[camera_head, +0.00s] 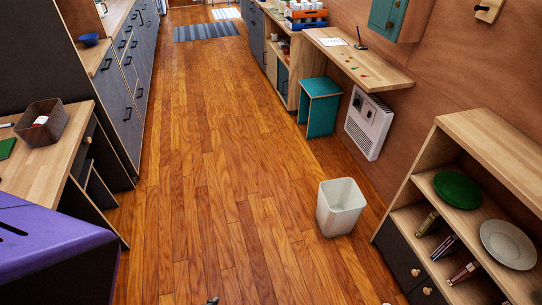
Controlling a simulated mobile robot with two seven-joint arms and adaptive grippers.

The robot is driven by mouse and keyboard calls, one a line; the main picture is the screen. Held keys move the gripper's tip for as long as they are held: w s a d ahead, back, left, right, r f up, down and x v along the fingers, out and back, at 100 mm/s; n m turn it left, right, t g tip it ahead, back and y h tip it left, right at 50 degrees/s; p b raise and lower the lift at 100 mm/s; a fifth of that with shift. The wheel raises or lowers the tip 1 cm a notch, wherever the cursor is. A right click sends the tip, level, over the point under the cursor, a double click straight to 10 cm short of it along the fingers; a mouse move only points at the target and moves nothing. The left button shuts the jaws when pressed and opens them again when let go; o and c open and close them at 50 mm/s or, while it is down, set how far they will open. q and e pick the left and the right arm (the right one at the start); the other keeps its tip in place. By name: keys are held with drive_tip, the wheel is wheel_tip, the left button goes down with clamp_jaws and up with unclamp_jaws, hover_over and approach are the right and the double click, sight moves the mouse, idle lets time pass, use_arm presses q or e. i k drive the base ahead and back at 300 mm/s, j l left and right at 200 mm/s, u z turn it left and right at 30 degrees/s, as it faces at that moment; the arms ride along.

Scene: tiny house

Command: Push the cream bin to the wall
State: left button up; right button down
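The cream bin (341,208) stands upright on the wooden floor, right of centre in the head view. Its open top faces up and it looks empty. It stands apart from the brown wall (415,95) on the right, with a strip of floor between them, and just left of the low shelf unit. Neither of my grippers shows clearly. A small dark thing cuts the bottom edge left of centre, and a tiny pale one shows further right; I cannot tell what they are.
The shelf unit (454,150) with plates stands right of the bin. Behind it are a white wall heater (369,122), a teal stool (319,105) and a wall desk (345,62). A wooden desk (52,165) and dark cabinets line the left. The middle floor is clear.

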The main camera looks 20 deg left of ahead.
sight(340, 202)
drive_tip(key=i+j+z, duration=0.4)
drive_tip(key=j, duration=0.25)
drive_tip(key=j+z, duration=0.25)
drive_tip(key=i+j+z, duration=0.2)
drive_tip(key=j, duration=0.3)
drive_tip(key=j+z, duration=0.2)
drive_tip(key=j, duration=0.2)
